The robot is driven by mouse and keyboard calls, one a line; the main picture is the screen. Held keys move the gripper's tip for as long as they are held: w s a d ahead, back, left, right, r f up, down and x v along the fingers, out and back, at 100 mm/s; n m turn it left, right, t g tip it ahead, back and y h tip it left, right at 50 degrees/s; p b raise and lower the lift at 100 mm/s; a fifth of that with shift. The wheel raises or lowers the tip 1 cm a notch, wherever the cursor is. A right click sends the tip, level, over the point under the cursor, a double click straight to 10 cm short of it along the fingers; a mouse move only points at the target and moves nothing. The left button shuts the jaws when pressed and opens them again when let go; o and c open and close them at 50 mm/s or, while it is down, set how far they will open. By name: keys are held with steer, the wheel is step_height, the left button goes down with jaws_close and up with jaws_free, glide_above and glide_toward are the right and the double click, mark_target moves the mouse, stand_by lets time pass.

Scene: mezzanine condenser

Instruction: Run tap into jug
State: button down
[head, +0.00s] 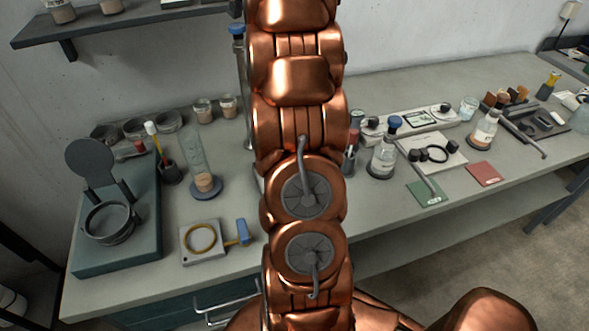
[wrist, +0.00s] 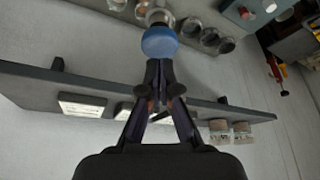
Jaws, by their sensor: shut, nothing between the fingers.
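In the wrist view, my gripper (wrist: 158,72) is shut and empty. Its fingertips are just below a round blue knob or cap (wrist: 160,42) with a pale round part beyond it; whether they touch I cannot tell. In the head view, a tall clear upright with a blue top (head: 238,30) stands just left of my copper arm, partly hidden by it. I cannot tell whether this is the tap. I cannot pick out a jug; my arm hides the middle of the bench. My gripper is not visible in the head view.
The grey bench (head: 235,270) holds a teal block (head: 120,255) with a ring, a glass tube on a round base (head: 206,190), a blue-capped bottle (head: 384,160) and a flask (head: 484,133). A dark wall shelf (head: 150,15) is at upper left; it crosses the wrist view (wrist: 50,85).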

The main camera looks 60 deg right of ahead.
steer(key=shift+f+b, duration=1.05)
steer(key=shift+f, duration=0.35)
stand_by(6.6)
